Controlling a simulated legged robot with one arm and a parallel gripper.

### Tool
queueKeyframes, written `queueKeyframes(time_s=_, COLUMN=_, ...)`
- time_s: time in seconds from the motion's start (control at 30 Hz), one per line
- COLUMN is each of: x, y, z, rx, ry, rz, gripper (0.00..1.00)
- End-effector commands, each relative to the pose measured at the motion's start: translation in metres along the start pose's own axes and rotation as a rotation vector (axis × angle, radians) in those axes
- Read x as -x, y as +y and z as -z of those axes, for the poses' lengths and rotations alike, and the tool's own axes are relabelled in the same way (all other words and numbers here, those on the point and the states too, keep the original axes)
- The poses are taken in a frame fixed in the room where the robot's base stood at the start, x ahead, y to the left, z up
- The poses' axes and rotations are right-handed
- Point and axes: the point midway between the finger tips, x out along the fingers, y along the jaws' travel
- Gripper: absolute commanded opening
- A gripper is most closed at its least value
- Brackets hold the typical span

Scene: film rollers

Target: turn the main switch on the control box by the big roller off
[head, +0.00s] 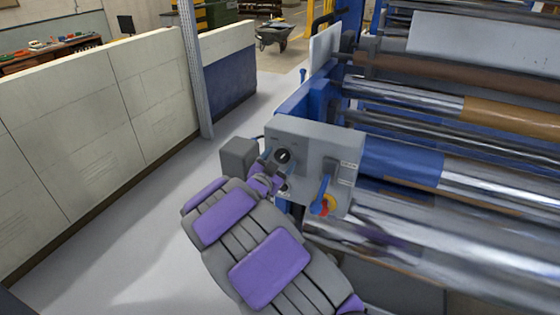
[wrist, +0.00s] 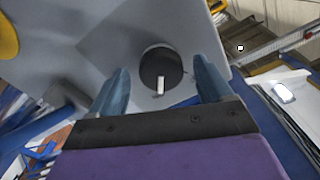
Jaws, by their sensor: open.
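The grey control box (head: 312,140) stands at the left end of the roller machine. My gripper (head: 276,163) is at the box's left side, by the black knob. In the wrist view the open blue-grey fingers (wrist: 161,82) stand either side of the black knob (wrist: 158,66), with gaps showing. Its white mark points down. Contact cannot be told. Part of a yellow disc (wrist: 8,36) shows upper left.
Large rollers (head: 470,185) fill the right side, close to the box. A smaller grey box (head: 238,158) sits left of the control box. A pale panel wall (head: 90,120) with a metal post (head: 193,70) stands left. Grey floor (head: 130,240) between is clear.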

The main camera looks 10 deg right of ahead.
Motion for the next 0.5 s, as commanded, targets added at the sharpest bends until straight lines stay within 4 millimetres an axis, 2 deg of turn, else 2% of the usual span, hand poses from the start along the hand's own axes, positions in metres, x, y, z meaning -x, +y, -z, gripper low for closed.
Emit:
queueKeyframes(time_s=0.13, x=-0.0076, y=-0.0007, z=-0.0003, rx=0.001, ry=0.0, rz=0.002, gripper=0.8)
queueKeyframes(time_s=0.43, x=-0.0099, y=0.0003, z=-0.0001, rx=0.001, ry=-0.001, rz=0.001, gripper=0.8)
queueKeyframes(time_s=0.5, x=-0.0101, y=0.0007, z=0.0001, rx=0.001, ry=-0.001, rz=0.001, gripper=0.75)
